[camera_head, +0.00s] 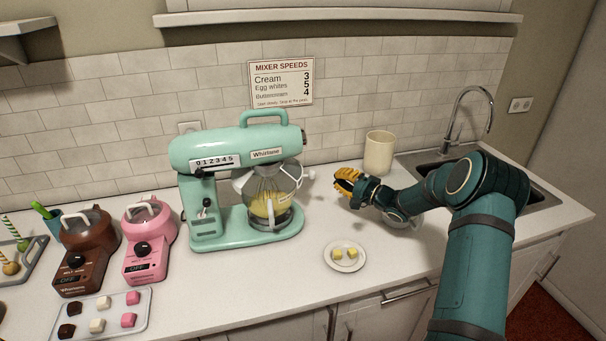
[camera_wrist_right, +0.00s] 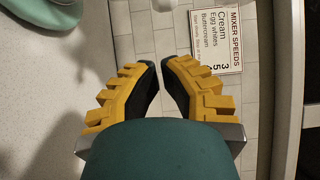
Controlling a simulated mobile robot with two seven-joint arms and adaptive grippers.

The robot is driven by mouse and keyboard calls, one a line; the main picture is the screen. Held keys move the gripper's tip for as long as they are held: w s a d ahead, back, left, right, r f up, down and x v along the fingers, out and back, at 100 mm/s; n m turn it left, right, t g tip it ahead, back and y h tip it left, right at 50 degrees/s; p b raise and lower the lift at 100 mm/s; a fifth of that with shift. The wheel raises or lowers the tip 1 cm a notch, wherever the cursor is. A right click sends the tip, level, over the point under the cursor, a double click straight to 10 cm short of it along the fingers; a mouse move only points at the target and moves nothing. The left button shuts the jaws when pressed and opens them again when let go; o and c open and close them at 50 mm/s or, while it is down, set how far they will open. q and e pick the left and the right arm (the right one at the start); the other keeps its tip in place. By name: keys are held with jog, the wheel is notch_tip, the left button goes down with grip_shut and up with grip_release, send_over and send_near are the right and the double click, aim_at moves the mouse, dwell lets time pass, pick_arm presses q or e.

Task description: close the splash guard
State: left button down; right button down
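A mint-green stand mixer (camera_head: 215,150) stands on the counter left of centre, with a glass bowl (camera_head: 268,207) holding something yellow under its head. A clear splash guard (camera_head: 276,180) with pale edges sits around the bowl's top; I cannot tell exactly how far it is open. My right gripper (camera_head: 347,182) is to the right of the mixer, apart from the guard. In the right wrist view its yellow fingers (camera_wrist_right: 160,68) lean close together with a narrow empty gap at the tips. My left gripper is not in view.
A small plate (camera_head: 344,266) with yellow cubes lies at the counter's front. A cream canister (camera_head: 379,153) and a sink (camera_head: 430,166) are at the right. Brown (camera_head: 82,262) and pink (camera_head: 149,243) melting pots and a tray of chocolates (camera_head: 140,324) are at the left.

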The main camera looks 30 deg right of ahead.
jog(key=w+a, duration=0.4)
jog(key=w, duration=0.1)
jog(key=shift+w+a+r, duration=0.25)
jog(key=shift+w+a, duration=0.05)
jog(key=shift+w, duration=0.1)
dwell(0.6)
jog(key=shift+a, duration=0.1)
dwell(0.3)
